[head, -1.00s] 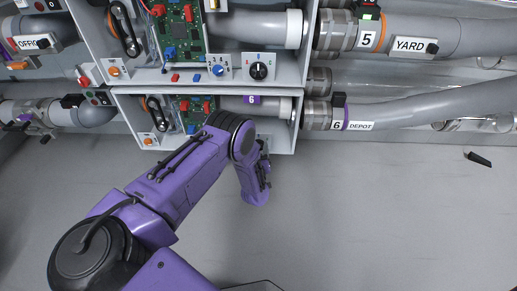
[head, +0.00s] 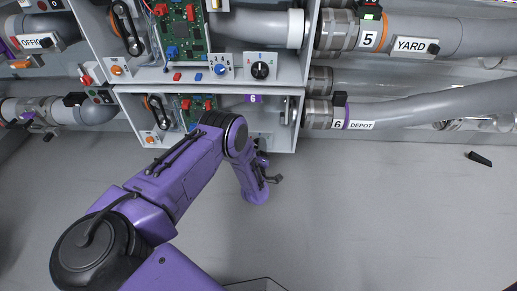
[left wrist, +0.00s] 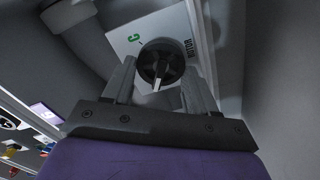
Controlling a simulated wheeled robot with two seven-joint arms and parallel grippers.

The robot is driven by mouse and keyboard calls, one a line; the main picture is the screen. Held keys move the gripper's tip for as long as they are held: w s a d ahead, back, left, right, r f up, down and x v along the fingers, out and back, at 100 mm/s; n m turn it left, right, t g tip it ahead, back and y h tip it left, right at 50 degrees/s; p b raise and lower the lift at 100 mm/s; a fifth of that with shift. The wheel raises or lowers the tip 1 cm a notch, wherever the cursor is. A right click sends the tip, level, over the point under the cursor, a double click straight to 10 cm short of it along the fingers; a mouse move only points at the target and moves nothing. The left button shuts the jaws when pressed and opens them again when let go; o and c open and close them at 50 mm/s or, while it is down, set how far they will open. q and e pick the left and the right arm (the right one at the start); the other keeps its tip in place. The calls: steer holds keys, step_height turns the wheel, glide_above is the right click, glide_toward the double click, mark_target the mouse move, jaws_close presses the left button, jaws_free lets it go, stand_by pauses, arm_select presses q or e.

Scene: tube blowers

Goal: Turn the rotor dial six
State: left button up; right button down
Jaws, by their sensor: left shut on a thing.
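The rotor dial (left wrist: 161,62) is a round black knob with a pale pointer on a white plate (left wrist: 125,39) marked ROTOR, with a green C. In the left wrist view my left gripper (left wrist: 158,80) has one finger on each side of the knob and is shut on it. The pointer aims down, towards my palm. In the head view blower six (head: 254,98) is the lower grey box with a purple 6 label. My purple left arm reaches to its front right part and hides the dial and the fingertips there. My right gripper does not show.
Above blower six is another box with a green circuit board (head: 180,30) and a black dial (head: 260,70). Grey pipes marked YARD (head: 410,44) and DEPOT (head: 361,125) run off to the right.

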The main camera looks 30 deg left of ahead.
arm_select(q)
steer(key=shift+d, duration=0.15)
stand_by(0.4)
steer(key=o, duration=0.7)
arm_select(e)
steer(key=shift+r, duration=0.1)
arm_select(q)
steer(key=p+v, duration=0.4)
steer(key=v, duration=0.6)
steer(key=shift+s+d+f, duration=0.1)
steer(key=shift+s+d, duration=0.05)
steer(key=shift+s, duration=0.05)
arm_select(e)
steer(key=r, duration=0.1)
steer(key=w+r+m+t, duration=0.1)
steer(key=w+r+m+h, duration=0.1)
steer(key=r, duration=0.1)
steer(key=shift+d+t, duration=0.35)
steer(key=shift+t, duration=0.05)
